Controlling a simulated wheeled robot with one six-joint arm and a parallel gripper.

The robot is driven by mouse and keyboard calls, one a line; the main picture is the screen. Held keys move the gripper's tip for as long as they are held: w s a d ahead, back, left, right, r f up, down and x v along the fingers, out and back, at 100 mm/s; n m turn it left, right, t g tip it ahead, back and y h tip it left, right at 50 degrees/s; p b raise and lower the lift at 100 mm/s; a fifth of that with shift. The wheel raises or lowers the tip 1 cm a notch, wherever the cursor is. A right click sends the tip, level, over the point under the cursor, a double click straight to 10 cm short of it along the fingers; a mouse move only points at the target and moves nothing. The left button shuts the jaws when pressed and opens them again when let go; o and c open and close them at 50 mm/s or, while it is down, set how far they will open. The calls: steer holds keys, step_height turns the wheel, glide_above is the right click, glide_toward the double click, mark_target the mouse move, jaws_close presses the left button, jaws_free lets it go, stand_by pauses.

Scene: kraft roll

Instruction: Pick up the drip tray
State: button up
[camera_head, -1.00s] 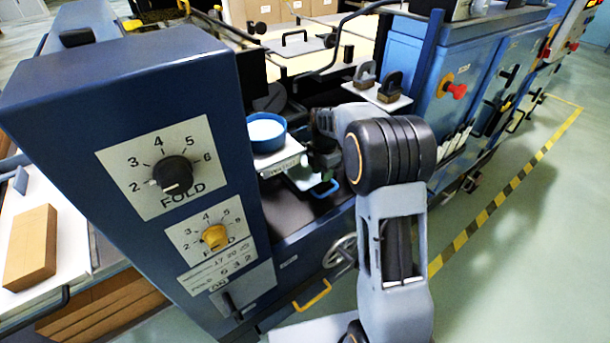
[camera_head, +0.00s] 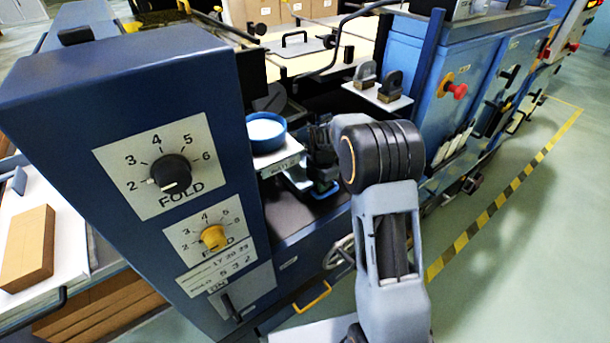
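What looks like the drip tray (camera_head: 325,192) is a small light tray with a blue looped front edge or handle. It sits low in the dark recess of the blue machine, below and right of a small shelf. Much of it is hidden by the shelf and by my arm. My gripper (camera_head: 318,152) is a dark shape in the recess, just above the tray and right of the shelf. My own forearm and wrist partly cover it. Its fingers cannot be made out, and whether it touches the tray cannot be told.
A blue round tub with white contents (camera_head: 266,132) stands on the labelled shelf (camera_head: 278,166), close left of my gripper. A white plate with two dark-handled stamps (camera_head: 380,96) juts out behind. The blue dial housing (camera_head: 120,90) blocks the left. The floor at right is clear.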

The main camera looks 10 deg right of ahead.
jaws_close()
steer(key=shift+r, duration=0.2)
stand_by(0.3)
steer(key=shift+w+r+p, duration=0.1)
steer(key=shift+r+p, duration=0.2)
steer(key=shift+r, duration=1.35)
steer(key=s+d, duration=0.3)
steer(key=s, duration=0.5)
steer(key=s+d, duration=0.3)
steer(key=s, duration=0.5)
steer(key=shift+s+d, duration=0.2)
steer(key=shift+d, duration=0.2)
steer(key=shift+s, duration=0.15)
